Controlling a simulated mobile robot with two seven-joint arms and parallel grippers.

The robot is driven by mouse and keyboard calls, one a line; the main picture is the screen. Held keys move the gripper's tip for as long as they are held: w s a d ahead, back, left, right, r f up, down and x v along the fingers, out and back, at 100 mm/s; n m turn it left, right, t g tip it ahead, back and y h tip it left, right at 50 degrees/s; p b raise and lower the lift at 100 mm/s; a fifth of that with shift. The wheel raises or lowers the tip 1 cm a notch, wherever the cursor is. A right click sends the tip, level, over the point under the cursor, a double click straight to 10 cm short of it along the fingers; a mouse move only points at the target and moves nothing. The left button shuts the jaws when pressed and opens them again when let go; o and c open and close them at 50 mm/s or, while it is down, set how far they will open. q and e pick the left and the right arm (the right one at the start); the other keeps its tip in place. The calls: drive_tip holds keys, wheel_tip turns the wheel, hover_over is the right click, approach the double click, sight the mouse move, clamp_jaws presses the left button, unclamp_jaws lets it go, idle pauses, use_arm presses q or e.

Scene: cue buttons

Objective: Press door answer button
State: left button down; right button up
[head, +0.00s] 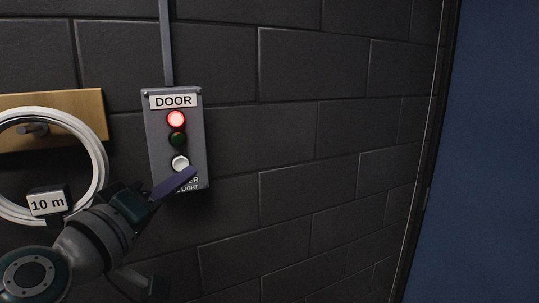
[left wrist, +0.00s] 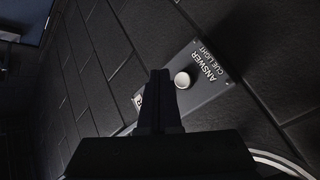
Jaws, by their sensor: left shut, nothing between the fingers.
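A grey cue light box (head: 158,148) labelled DOOR is fixed to the dark block wall. It has a lit red lamp (head: 176,119), a dark green lamp (head: 177,140) below it, and a white round answer button (head: 180,163) near the bottom. My left gripper (head: 190,173) is shut and empty, with its tips just below the button in the head view, covering part of the ANSWER label. In the left wrist view the button (left wrist: 182,80) shows just beyond and right of the fingertips (left wrist: 160,72). I cannot tell whether they touch. My right gripper is not in view.
A coiled white cable (head: 98,160) tagged 10 m hangs from a peg on a wooden board (head: 75,97), left of the box. A conduit (head: 166,45) rises from the box. The wall to the right is bare, up to a blue surface (head: 490,150).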

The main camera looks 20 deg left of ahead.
use_arm(q)
drive_tip(key=shift+s+d, duration=0.6)
drive_tip(key=shift+d, duration=0.15)
drive_tip(key=s+d+f+m+g+h, duration=0.3)
drive_tip(key=s+d+m+h, duration=0.15)
drive_tip(key=d, duration=0.25)
drive_tip(key=s+d+f+m+g+h, duration=0.3)
drive_tip(key=s+d+m+g, duration=0.1)
drive_tip(key=d+m, duration=0.25)
drive_tip(key=s+a+f+m+g+y, duration=0.1)
drive_tip(key=s+a+f+g+y, duration=0.2)
drive_tip(key=s, duration=0.5)
drive_tip(key=s+a+f+m+g+y, duration=0.1)
drive_tip(key=s+f+g+y, duration=0.3)
drive_tip(key=s, duration=0.5)
wheel_tip(320, 180, up, 22)
drive_tip(key=g+h+p, duration=0.1)
drive_tip(key=p, duration=2.1)
drive_tip(key=shift+w+a+r, duration=0.2)
drive_tip(key=shift+w+r, duration=0.05)
drive_tip(key=shift+w, duration=0.1)
